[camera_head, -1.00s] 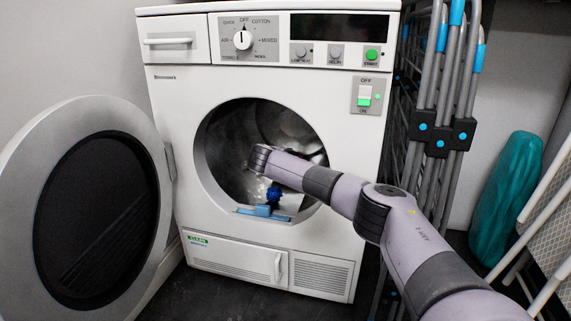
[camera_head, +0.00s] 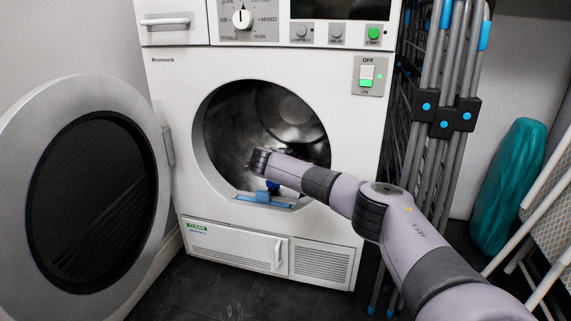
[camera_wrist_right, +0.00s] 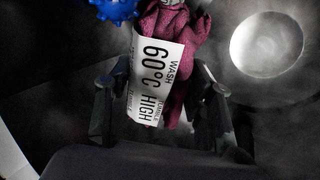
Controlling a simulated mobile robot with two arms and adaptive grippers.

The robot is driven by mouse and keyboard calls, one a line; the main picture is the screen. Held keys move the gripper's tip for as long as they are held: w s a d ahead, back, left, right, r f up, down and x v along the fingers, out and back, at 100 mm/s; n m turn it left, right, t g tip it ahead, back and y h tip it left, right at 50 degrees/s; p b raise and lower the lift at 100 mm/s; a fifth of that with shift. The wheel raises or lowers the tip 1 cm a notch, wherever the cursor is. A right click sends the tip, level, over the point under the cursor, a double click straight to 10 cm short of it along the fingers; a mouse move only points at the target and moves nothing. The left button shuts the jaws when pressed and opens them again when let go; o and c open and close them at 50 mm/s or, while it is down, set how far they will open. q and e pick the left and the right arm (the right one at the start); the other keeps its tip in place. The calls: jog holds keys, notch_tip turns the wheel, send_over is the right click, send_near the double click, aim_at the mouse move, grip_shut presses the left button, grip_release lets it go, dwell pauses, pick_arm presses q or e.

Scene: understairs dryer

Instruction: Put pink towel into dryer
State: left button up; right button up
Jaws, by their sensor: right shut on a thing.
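The white dryer (camera_head: 310,240) stands with its round door (camera_head: 50,115) swung open to the left and its metal drum (camera_head: 225,130) exposed. My right arm reaches in through the opening, and its gripper is hidden behind the wrist in the head view. In the right wrist view my right gripper (camera_wrist_right: 160,95) is shut on the dark pink towel (camera_wrist_right: 190,45), which hangs bunched beyond the fingers inside the drum. A white printed care label (camera_wrist_right: 158,70) covers part of the towel. My left gripper is not in view.
A blue spiky ball (camera_wrist_right: 117,8) lies near the towel; it shows partly in the head view (camera_head: 272,187). A blue piece (camera_head: 262,198) sits at the opening's lower rim. Folded drying racks (camera_head: 437,100) stand right of the dryer, with a teal rolled item (camera_head: 508,190) beyond.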

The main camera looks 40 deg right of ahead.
jog(key=shift+f, duration=0.45)
jog(key=o, duration=1.3)
jog(key=v, duration=1.2)
